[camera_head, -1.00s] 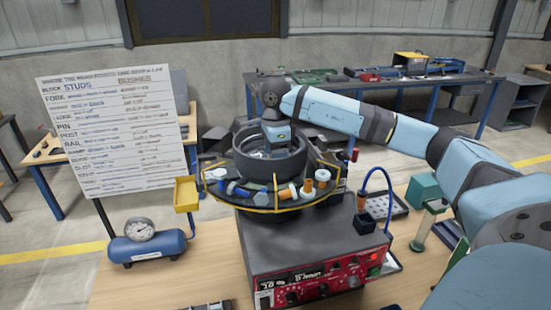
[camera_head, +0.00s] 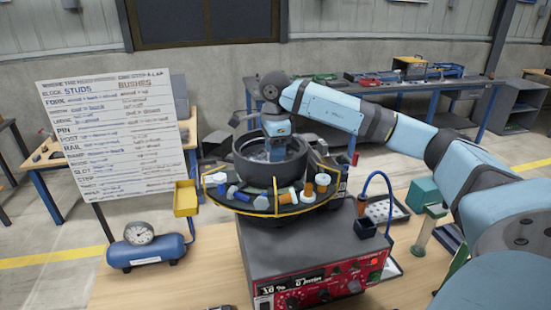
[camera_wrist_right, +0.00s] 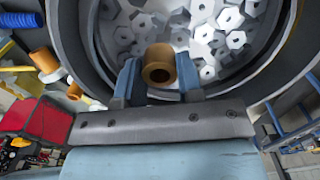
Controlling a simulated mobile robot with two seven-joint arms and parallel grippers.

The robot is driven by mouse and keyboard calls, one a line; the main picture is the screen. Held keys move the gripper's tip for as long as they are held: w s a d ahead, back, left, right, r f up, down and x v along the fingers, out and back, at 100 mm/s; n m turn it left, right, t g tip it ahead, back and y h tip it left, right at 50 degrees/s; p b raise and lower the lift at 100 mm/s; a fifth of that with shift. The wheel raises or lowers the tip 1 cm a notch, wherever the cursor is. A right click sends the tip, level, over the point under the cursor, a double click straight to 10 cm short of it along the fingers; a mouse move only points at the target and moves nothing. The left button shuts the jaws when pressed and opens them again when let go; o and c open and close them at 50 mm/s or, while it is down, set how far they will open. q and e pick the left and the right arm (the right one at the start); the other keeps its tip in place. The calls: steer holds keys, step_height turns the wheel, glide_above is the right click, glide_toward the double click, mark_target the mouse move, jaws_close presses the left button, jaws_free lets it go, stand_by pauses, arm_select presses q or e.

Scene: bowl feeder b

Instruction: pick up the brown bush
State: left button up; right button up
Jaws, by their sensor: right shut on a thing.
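The brown bush (camera_wrist_right: 159,66), a short hollow cylinder, is between the fingertips of my right gripper (camera_wrist_right: 160,76) in the right wrist view. The gripper is shut on it, with its open end facing the camera. Behind it is the grey bowl (camera_wrist_right: 75,45) with several light hexagonal nuts in it. In the head view my right gripper (camera_head: 277,150) points down into the mouth of the bowl (camera_head: 268,176); its fingertips and the bush are hidden there. My left gripper is not in view.
A dark track (camera_head: 290,207) around the bowl carries several blue, white and orange parts. The red control box (camera_head: 322,285) stands below. A yellow bin (camera_head: 186,198), a blue tank (camera_head: 147,249) and a lettered board (camera_head: 115,135) are at left.

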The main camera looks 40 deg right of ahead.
step_height(320, 180, up, 8)
steer(key=shift+r+b, duration=0.1)
steer(key=shift+b, duration=0.35)
step_height(320, 180, up, 9)
steer(key=p, duration=0.2)
steer(key=shift+p, duration=0.3)
